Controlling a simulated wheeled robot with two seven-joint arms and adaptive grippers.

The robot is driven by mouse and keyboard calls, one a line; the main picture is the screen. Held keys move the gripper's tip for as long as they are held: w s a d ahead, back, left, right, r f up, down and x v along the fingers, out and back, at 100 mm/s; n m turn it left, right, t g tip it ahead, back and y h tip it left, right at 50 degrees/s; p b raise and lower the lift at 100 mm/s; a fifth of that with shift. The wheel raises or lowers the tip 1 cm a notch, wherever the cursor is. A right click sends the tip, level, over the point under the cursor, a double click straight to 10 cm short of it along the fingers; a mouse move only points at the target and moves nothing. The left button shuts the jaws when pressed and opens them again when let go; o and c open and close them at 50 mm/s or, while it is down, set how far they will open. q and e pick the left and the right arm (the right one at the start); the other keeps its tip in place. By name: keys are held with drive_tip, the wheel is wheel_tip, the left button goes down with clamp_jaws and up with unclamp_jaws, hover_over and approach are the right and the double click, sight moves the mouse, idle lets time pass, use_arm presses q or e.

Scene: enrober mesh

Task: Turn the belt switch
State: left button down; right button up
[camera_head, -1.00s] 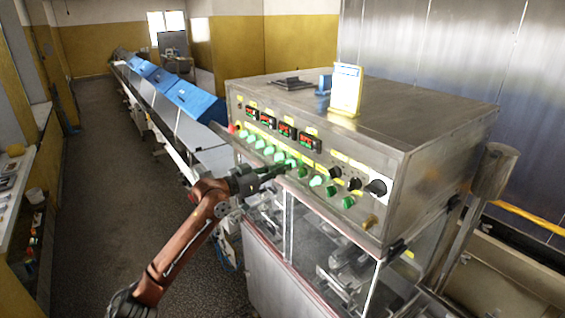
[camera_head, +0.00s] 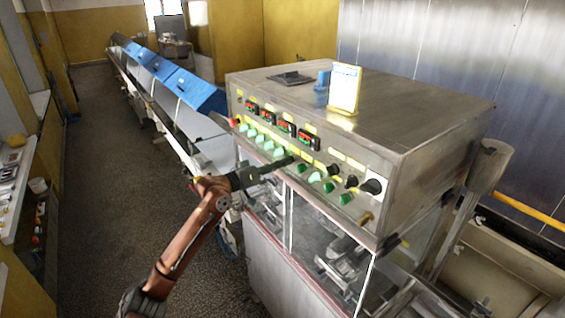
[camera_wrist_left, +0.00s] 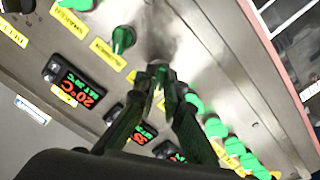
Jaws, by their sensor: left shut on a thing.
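The control panel (camera_head: 310,150) on the front of the steel machine carries a row of green knobs (camera_head: 269,145). My left gripper (camera_head: 288,161) is at the middle of this row. In the wrist view my left gripper (camera_wrist_left: 164,82) is shut on a green knob (camera_wrist_left: 171,99), which its fingers partly cover. I cannot read that knob's label, so I cannot tell whether it is the belt switch. A free dark green knob (camera_wrist_left: 122,40) is on one side, and lit green knobs (camera_wrist_left: 215,128) are on the other. My right gripper is not in view.
Red digital displays (camera_head: 287,128) sit above the knobs. A red button (camera_head: 234,122) is at the row's left end and black knobs (camera_head: 371,186) are at its right. A white sign (camera_head: 344,88) stands on the machine top. A conveyor with blue covers (camera_head: 195,92) runs behind, beside open floor.

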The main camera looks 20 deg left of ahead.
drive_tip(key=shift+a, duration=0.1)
use_arm(q)
drive_tip(key=c, duration=2)
unclamp_jaws()
drive_tip(key=shift+c, duration=0.2)
drive_tip(key=v, duration=1.2)
